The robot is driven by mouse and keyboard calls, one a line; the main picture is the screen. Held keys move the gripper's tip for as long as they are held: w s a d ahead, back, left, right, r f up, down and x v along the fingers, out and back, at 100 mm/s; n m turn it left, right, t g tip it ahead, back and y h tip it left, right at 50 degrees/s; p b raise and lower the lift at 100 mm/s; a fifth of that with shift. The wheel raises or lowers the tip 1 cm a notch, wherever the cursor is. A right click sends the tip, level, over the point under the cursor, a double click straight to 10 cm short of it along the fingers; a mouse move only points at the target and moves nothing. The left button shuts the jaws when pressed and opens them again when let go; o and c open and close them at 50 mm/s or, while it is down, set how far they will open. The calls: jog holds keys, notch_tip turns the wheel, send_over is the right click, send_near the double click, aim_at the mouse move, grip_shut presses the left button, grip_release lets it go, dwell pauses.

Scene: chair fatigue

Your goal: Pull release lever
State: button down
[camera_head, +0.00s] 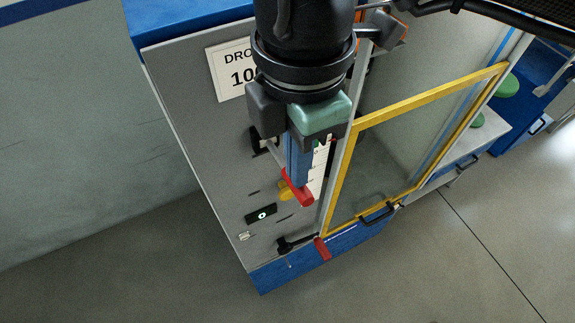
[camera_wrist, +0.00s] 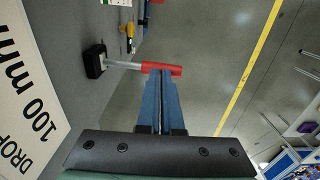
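The release lever has a black base (camera_wrist: 95,61) on the grey panel, a silver rod and a red handle (camera_wrist: 176,70), all in the wrist view. In the head view the red handle (camera_head: 303,197) shows at the lower end of my blue fingers. My gripper (camera_wrist: 160,74) has its two fingers side by side with only a thin line between them, so it looks shut. The handle lies across the fingertips, not visibly between them. Whether they touch it is hard to tell. In the head view my wrist and gripper (camera_head: 300,183) hide part of the lever and panel.
A yellow-framed clear door (camera_head: 342,180) with a black handle stands right of the panel. A second lever with a red end (camera_head: 321,248) is low on the machine. A yellow knob, a small display (camera_head: 261,214) and a "100" sign (camera_head: 230,72) are nearby. Open floor lies in front.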

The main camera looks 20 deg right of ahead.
jog(key=shift+f+b, duration=1.5)
jog(key=shift+f, duration=0.15)
jog(key=shift+s+r+p, duration=0.35)
jog(key=shift+r+p, duration=0.45)
jog(key=shift+r, duration=0.75)
jog(key=shift+s+r+p, duration=0.3)
jog(key=shift+r+p, duration=0.45)
jog(key=shift+r, duration=0.85)
jog(key=shift+s+r+p, duration=0.35)
jog(key=shift+r+p, duration=0.45)
jog(key=shift+r, duration=0.75)
